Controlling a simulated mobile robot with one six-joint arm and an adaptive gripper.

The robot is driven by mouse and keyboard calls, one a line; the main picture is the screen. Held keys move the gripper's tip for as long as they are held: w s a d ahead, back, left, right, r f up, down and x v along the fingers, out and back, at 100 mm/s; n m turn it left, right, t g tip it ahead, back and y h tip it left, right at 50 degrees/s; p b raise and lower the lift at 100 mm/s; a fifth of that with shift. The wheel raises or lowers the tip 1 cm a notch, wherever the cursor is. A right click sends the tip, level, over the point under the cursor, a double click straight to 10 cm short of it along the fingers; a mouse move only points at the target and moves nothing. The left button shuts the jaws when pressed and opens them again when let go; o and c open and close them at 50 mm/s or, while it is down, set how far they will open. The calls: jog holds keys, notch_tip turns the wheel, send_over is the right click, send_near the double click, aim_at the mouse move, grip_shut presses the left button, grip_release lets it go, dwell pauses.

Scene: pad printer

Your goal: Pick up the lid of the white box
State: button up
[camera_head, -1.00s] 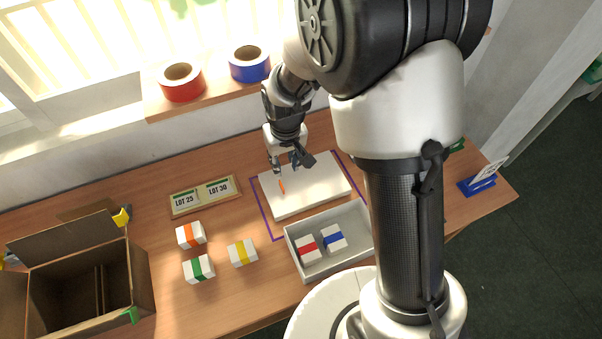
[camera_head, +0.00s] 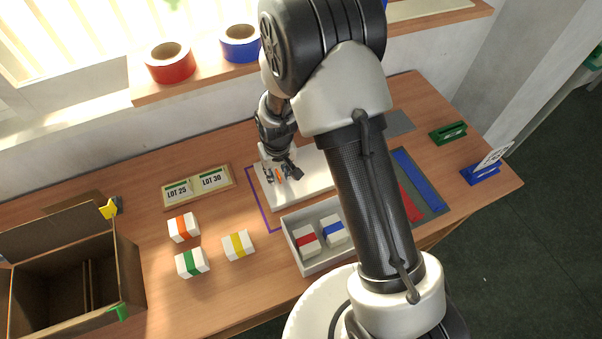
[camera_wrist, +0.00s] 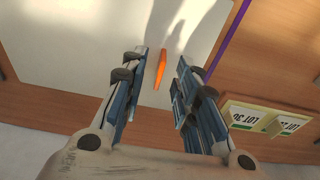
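The white box (camera_head: 312,168) is a flat, closed white slab on the table inside a purple outline, partly hidden by my arm. Its top face, the lid (camera_wrist: 70,40), fills the upper left of the wrist view. A small orange tab (camera_wrist: 160,68) stands on the lid near its left edge in the head view, where the tab shows (camera_head: 278,174) between my fingers. My gripper (camera_wrist: 159,62) is open and points down over the lid, with one finger on each side of the tab and a gap on both sides. I cannot tell whether the fingertips touch the lid.
A grey tray (camera_head: 308,264) with red- and blue-banded boxes stands in front. Banded boxes (camera_head: 238,245) and an open carton (camera_head: 75,285) lie left. The LOT 25/LOT 30 sign board (camera_head: 197,188) is close left of my gripper. Tape rolls (camera_head: 170,63) sit on the sill behind.

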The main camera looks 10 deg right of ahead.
jog(key=shift+w+f, duration=0.1)
jog(key=shift+f, duration=0.3)
jog(key=shift+r, duration=0.1)
jog(key=shift+c, duration=0.5)
grip_shut()
